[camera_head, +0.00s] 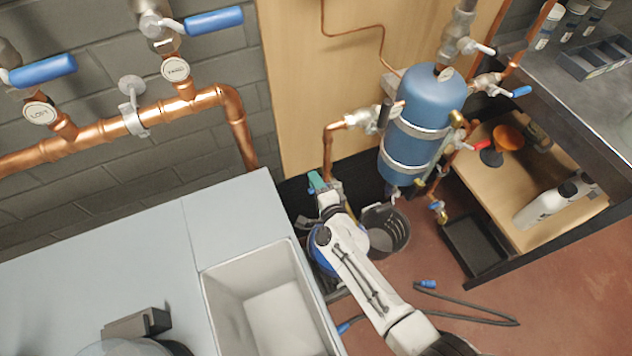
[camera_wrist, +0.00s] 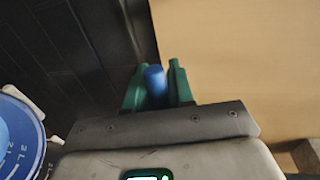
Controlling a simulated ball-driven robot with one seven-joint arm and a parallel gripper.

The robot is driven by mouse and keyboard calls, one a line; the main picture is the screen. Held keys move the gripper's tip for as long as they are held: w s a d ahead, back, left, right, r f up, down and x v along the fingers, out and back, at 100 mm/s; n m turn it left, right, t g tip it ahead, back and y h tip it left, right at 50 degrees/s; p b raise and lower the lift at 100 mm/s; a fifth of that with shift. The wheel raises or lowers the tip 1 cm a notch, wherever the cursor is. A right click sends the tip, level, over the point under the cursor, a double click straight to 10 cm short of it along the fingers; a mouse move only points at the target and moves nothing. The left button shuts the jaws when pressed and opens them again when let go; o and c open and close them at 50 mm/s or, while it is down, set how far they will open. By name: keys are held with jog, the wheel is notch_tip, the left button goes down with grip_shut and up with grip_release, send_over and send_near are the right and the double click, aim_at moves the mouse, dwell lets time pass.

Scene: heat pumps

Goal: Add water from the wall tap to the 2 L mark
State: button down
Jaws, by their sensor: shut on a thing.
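My gripper (camera_head: 318,183) is in front of the wooden panel, beside the white cabinet's corner. In the wrist view its green fingers (camera_wrist: 157,86) are shut on a small blue handle (camera_wrist: 154,80), which seems to be the wall tap's lever. The tap's body is mostly hidden behind my gripper. In the head view a blue rim (camera_head: 317,258) shows below my gripper, largely covered by my arm. The water level cannot be read.
A dark bucket (camera_head: 399,222) stands right of my arm. A blue tank (camera_head: 430,98) with valves hangs on the panel. A white sink (camera_head: 208,285) is at the left. A dark hose (camera_head: 470,309) lies on the red floor. A shelf unit (camera_head: 520,236) bounds the right.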

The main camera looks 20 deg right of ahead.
jog(key=c, duration=1.1)
grip_release()
jog(key=shift+w, duration=0.1)
jog(key=s+p, duration=0.1)
jog(key=s, duration=0.2)
jog(key=s+r+p, duration=0.1)
jog(key=s, duration=0.3)
jog(key=s+r+p, duration=0.1)
jog(key=s, duration=0.2)
jog(key=shift+s+a+p, duration=0.1)
jog(key=shift+s+p, duration=0.25)
jog(key=shift+p, duration=0.05)
